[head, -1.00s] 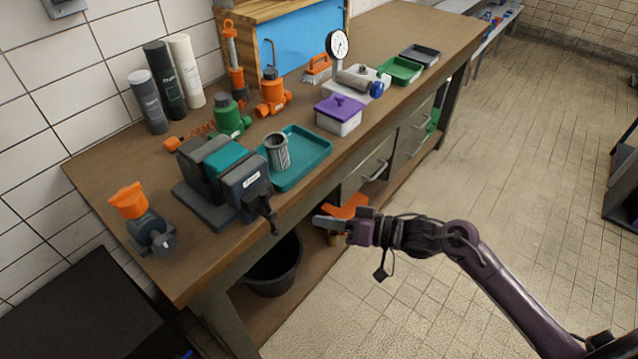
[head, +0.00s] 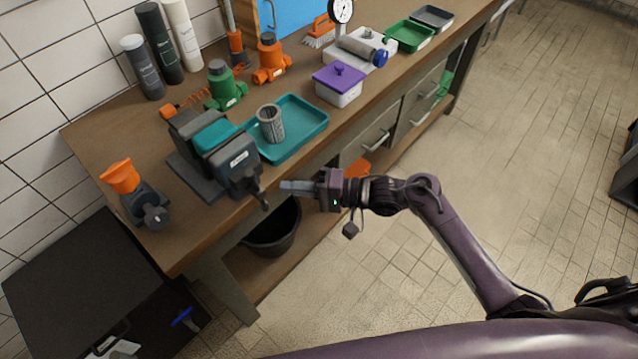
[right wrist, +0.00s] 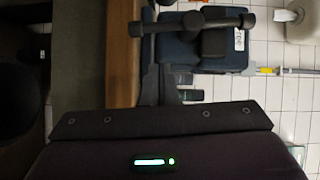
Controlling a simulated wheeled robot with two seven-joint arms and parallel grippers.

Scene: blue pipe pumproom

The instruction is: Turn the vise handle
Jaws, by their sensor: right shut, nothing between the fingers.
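The grey vise (head: 240,165) with teal jaw parts stands at the front edge of the brown workbench. Its dark handle (head: 262,191) sticks out past the bench edge on the right side of the vise. In the right wrist view the handle (right wrist: 200,22) shows as a black bar with knobbed ends in front of the blue-grey vise body. My right gripper (head: 285,187) is shut and empty, just right of the handle, pointing at it with a small apparent gap. Contact is not visible. My left gripper is out of view.
A teal tray (head: 315,115) with a metal mesh cylinder (head: 271,124) lies behind the vise. A grey device with an orange funnel (head: 120,176) stands left of it. A black bucket (head: 272,232) sits below the bench edge.

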